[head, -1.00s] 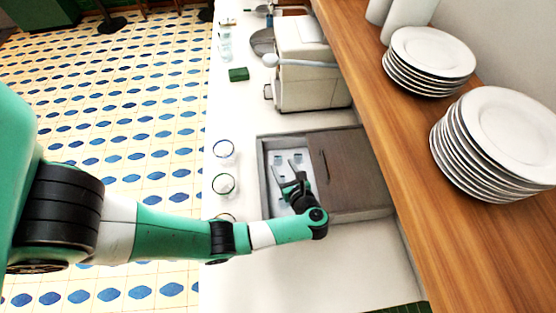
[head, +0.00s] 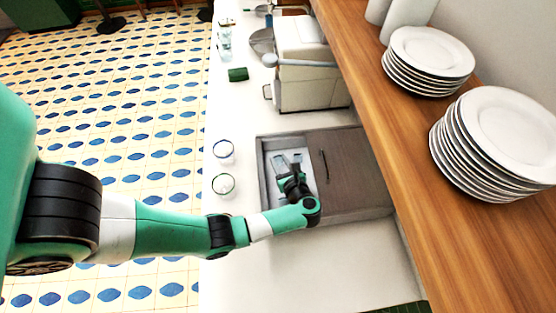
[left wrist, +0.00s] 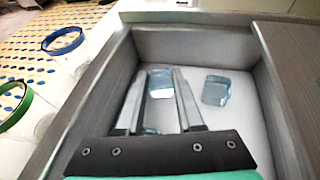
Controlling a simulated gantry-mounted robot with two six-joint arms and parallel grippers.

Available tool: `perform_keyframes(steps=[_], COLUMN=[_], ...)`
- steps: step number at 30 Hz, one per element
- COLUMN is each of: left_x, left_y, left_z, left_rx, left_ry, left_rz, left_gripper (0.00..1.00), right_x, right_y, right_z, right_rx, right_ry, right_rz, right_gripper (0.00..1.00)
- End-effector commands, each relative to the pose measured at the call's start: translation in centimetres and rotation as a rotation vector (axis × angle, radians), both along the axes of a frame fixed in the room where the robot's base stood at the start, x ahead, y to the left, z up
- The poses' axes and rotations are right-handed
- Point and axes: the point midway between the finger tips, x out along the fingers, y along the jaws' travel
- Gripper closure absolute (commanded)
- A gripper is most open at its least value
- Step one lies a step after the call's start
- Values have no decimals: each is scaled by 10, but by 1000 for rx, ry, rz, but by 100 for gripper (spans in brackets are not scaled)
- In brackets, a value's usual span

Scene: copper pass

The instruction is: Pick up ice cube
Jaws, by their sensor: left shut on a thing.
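The ice bin (head: 262,178) is a grey open-topped box set in the white counter, with a pale floor. My left gripper (left wrist: 160,78) reaches down into it. In the left wrist view, its two long fingers are shut on a clear ice cube (left wrist: 160,86) near their tips. A second ice cube (left wrist: 216,90) lies on the bin floor to the right, apart from the fingers. A bit of something glassy shows between the fingers nearer the palm, too covered to tell. In the head view, the gripper (head: 288,161) mostly hides the cubes. My right gripper is not in view.
A grey-brown lid (head: 345,170) covers the bin's right part. Two glasses, one blue-rimmed (head: 223,151) and one green-rimmed (head: 223,185), stand left of the bin. A white machine (head: 310,75) stands behind. A wooden shelf with plate stacks (head: 495,140) runs along the right.

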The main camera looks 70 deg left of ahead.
Motion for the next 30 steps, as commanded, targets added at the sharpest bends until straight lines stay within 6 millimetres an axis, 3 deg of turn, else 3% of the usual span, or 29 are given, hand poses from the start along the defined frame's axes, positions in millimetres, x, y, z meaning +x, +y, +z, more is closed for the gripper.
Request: perform_keyframes(steps=[8,12,19,23,25,30], left_x=[0,0,-34,-61,-71,-83], left_y=[0,0,-39,-70,-80,-95], left_z=[10,36,95,109,129,136], left_rx=[0,0,0,-1,0,1], left_ry=[-2,-5,-5,-2,6,8], left_rz=[0,0,-4,-9,-6,-5], left_gripper=[100,100,100,100,100,100], right_x=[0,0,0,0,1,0], right_y=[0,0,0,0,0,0], right_z=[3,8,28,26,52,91], right_rx=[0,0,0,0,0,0], right_ry=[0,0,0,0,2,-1], right_rz=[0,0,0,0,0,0], right_gripper=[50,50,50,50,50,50])
